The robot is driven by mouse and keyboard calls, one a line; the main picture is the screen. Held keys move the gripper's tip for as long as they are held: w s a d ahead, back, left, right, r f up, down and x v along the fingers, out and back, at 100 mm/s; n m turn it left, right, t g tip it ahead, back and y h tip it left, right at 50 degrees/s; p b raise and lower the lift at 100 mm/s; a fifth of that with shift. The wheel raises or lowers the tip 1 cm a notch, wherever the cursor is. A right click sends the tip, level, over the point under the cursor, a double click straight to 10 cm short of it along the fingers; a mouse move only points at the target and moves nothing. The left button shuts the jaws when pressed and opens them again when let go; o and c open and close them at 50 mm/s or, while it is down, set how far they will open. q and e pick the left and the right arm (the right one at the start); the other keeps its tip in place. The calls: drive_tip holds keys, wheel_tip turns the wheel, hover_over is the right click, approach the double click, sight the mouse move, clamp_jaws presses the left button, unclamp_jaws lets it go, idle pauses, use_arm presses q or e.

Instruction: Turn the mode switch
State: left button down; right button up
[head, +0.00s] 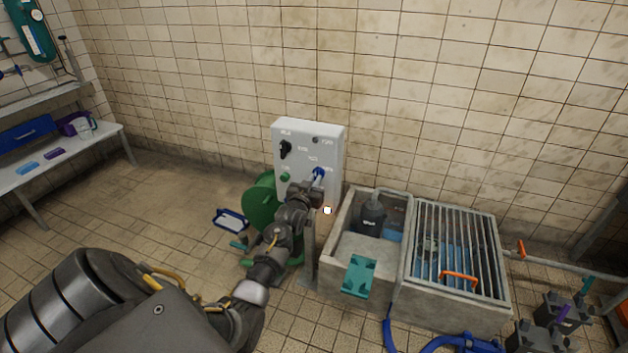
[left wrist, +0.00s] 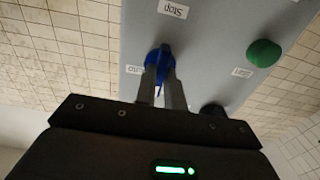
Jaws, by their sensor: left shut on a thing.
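A pale grey control box (head: 309,132) stands in front of the tiled wall. On its face, a blue switch knob (head: 319,172) sits at the lower right; it also shows in the left wrist view (left wrist: 160,57). My left gripper (head: 317,182) reaches the box from the front. Its two fingers are shut on the blue knob, one on each side, as the left wrist view (left wrist: 161,84) shows. The fingers hide part of the knob. My right gripper is not in view.
The box also carries a black rotary knob (head: 286,149) and a green button (head: 285,178). A green round machine (head: 259,203) stands below left. A concrete basin (head: 335,246) and barred grate (head: 462,232) lie right. A bench (head: 60,158) stands far left.

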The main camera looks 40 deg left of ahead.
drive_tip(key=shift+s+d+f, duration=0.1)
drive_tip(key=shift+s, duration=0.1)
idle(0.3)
use_arm(q)
drive_tip(key=c, duration=1.5)
unclamp_jaws()
drive_tip(key=shift+s, duration=0.15)
drive_tip(key=v, duration=1)
drive_tip(key=shift+s+d+p, duration=0.15)
drive_tip(key=shift+s+p, duration=0.05)
drive_tip(key=shift+p, duration=0.1)
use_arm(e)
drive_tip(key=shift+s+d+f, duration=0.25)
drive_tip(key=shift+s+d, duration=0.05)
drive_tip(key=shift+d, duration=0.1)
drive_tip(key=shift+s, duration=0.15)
